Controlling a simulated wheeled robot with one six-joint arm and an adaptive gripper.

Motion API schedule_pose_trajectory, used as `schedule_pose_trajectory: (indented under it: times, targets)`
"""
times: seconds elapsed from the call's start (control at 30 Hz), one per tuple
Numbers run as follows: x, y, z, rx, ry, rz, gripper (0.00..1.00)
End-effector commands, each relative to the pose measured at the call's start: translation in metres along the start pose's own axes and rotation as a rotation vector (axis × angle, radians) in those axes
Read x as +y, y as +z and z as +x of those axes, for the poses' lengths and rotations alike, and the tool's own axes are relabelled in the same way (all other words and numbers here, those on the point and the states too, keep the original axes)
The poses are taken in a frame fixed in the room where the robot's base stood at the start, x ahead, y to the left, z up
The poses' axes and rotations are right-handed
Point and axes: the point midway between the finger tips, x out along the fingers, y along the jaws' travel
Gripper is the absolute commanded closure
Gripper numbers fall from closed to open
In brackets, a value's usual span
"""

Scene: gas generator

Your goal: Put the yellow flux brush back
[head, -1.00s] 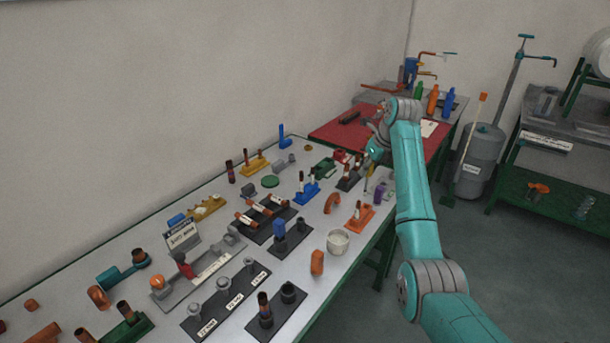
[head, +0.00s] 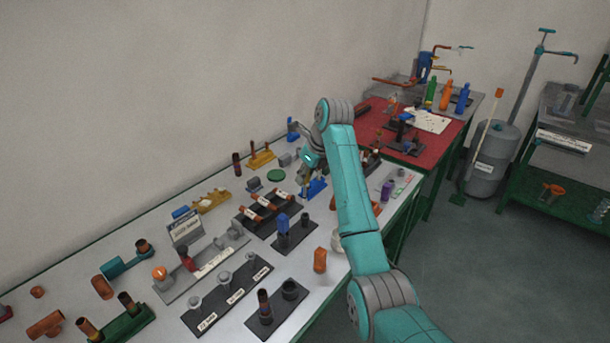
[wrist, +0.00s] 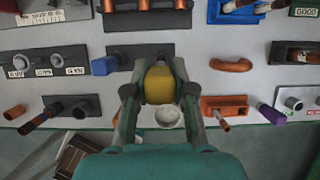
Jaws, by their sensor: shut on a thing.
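My gripper (wrist: 158,92) is shut on the yellow flux brush (wrist: 159,84). In the wrist view I see only its rounded yellow end between the two fingers; the rest is hidden beneath it. In the head view my gripper (head: 308,172) hangs over the middle of the white bench, by the blue holder (head: 316,188). The brush cannot be made out clearly there. A white cup (wrist: 168,116) shows just below the fingers in the wrist view. In the head view my arm partly hides this cup (head: 337,241).
Black holders stand close around: one with a blue piece (head: 283,222), one with copper pipes (head: 262,211), and a labelled rack (head: 229,297). An orange fitting (head: 320,260) stands at the front edge. A red-topped table (head: 437,150) lies beyond the bench.

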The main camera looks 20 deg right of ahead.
Motion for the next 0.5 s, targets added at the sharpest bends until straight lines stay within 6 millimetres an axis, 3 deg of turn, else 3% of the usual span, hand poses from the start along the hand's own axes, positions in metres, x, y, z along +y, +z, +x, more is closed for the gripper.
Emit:
schedule_pose_trajectory:
  times: [0.5]
  targets:
    - [0.000,-0.012,0.026,0.001,0.000,0.001,1.00]
